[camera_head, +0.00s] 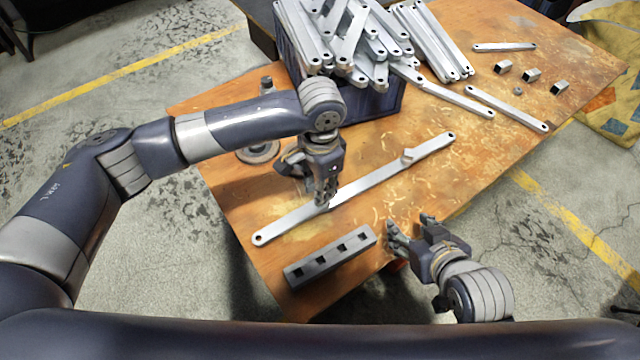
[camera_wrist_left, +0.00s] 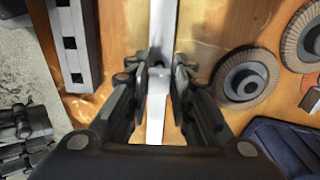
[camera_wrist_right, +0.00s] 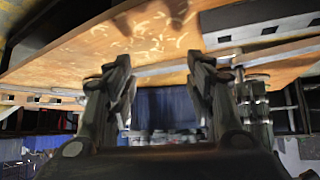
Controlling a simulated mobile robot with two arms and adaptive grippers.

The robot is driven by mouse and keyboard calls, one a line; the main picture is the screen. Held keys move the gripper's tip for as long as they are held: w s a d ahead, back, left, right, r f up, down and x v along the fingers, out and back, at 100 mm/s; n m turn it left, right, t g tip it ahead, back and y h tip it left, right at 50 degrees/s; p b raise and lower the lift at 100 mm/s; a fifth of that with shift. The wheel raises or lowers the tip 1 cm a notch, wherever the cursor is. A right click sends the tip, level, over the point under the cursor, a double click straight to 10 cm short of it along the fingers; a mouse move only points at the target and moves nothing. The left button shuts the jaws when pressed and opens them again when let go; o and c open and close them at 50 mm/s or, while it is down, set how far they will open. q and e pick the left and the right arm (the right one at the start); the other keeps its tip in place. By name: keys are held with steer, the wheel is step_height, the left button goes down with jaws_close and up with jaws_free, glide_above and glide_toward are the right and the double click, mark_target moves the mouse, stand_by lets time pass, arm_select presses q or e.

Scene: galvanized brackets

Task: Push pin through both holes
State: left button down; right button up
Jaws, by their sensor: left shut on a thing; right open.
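A long, pale metal bracket strip (camera_head: 385,172) runs diagonally across the table, with a hole at each far end. It looks like two bars overlapping under my left gripper, though the joint is mostly hidden. My left gripper (camera_head: 325,198) points down, its fingers on both sides of the strip and shut on it. In the left wrist view the strip (camera_wrist_left: 156,118) passes between the fingertips, with a dark spot like a hole. A small pale piece (camera_head: 408,156) sits on the strip's right part; I cannot tell if it is the pin. My right gripper (camera_head: 411,228) is open and empty, at the table's front edge.
A grey block with square holes (camera_head: 305,274) lies in front of the strip. A blue crate (camera_head: 385,106) heaped with brackets stands behind. Loose brackets (camera_head: 508,108) and small square tube pieces (camera_head: 531,75) lie at the back right. Round discs (camera_wrist_left: 246,76) lie beside the left gripper.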

steer(key=shift+s+d+f+g, duration=0.25)
steer(key=shift+s+f+g, duration=0.2)
steer(key=shift+s, duration=0.25)
steer(key=shift+s+f, duration=0.1)
steer(key=shift+s, duration=0.15)
steer(key=shift+s+d+f, duration=0.1)
steer(key=shift+s+d, duration=0.05)
stand_by(0.3)
arm_select(q)
steer(key=shift+f+p, duration=0.3)
steer(key=shift+f, duration=0.05)
arm_select(e)
steer(key=shift+s+g, duration=0.15)
steer(key=shift+g, duration=0.1)
arm_select(q)
steer(key=shift+f, duration=0.7)
arm_select(e)
steer(key=shift+s+d+f+g+h, duration=0.3)
steer(key=shift+s+d+f+g, duration=0.1)
steer(key=shift+s, duration=0.25)
arm_select(q)
steer(key=shift+f, duration=0.65)
arm_select(e)
steer(key=shift+s+f+g, duration=0.2)
steer(key=shift+s+g, duration=0.1)
steer(key=shift+s, duration=0.2)
arm_select(q)
steer(key=c, duration=1.3)
jaws_free()
steer(key=shift+c, duration=0.2)
